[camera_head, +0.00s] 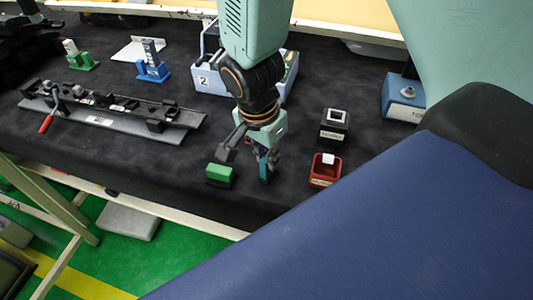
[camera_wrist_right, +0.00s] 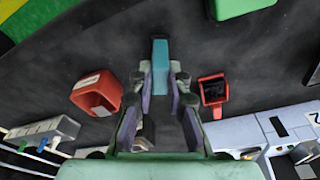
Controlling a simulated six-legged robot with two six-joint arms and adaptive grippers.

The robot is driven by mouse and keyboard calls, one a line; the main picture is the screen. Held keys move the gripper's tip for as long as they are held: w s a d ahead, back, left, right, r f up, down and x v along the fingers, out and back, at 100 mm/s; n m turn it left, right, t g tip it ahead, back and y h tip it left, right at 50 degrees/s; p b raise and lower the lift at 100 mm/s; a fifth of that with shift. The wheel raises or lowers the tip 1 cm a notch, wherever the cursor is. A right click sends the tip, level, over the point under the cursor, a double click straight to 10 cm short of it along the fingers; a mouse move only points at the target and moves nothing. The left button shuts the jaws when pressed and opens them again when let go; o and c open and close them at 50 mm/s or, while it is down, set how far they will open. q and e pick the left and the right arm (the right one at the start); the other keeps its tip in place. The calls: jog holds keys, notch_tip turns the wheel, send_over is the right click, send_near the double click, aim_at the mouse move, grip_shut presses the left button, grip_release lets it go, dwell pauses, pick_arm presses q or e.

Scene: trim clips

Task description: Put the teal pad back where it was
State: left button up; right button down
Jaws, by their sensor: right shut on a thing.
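My right gripper (camera_head: 265,160) reaches down over the dark mat and is shut on the teal pad. In the right wrist view the teal pad (camera_wrist_right: 160,66) stands out between the fingertips (camera_wrist_right: 160,95) as a narrow teal block. In the head view the fingers hide most of it, and whether it touches the mat is unclear. My left gripper is not in view.
A green block (camera_head: 219,174) lies just left of the gripper. An open red box (camera_head: 325,170) and a dark labelled block (camera_head: 334,125) stand to its right. A bin marked 2 (camera_head: 212,80) stands behind. A long grey fixture (camera_head: 110,115) lies left.

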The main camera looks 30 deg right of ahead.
jog(key=shift+a+r, duration=0.1)
jog(key=shift+a, duration=0.1)
jog(key=shift+s+f, duration=0.2)
jog(key=c, duration=1.7)
grip_release()
jog(key=shift+d, duration=0.1)
jog(key=o, duration=0.3)
jog(key=shift+w, duration=0.15)
jog(key=shift+o, duration=0.5)
jog(key=shift+r, duration=0.1)
